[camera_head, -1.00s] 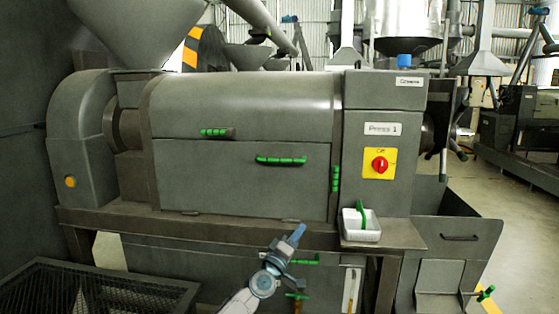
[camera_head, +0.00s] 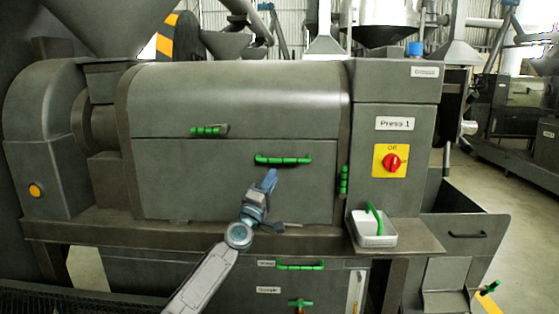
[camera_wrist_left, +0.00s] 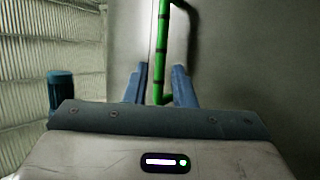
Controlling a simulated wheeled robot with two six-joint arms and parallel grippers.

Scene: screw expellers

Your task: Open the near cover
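The near cover (camera_head: 195,178) is the grey front panel of Press 1 and lies flush and closed under the rounded upper casing. Its green horizontal handle (camera_head: 283,160) is near its top edge. My left gripper (camera_head: 271,174) has blue fingers and is just below the handle, in front of the cover. In the left wrist view my left gripper (camera_wrist_left: 158,72) is open, its fingers apart. The green handle (camera_wrist_left: 159,62) runs upright in that picture, in line with the gap between them. I cannot tell whether they touch it. My right gripper is not in view.
A green latch (camera_head: 209,130) is left of the handle and another green grip (camera_head: 343,181) is on the right frame. A red switch (camera_head: 391,162) is on the control box. A white tray (camera_head: 374,239) sits on the ledge at the right.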

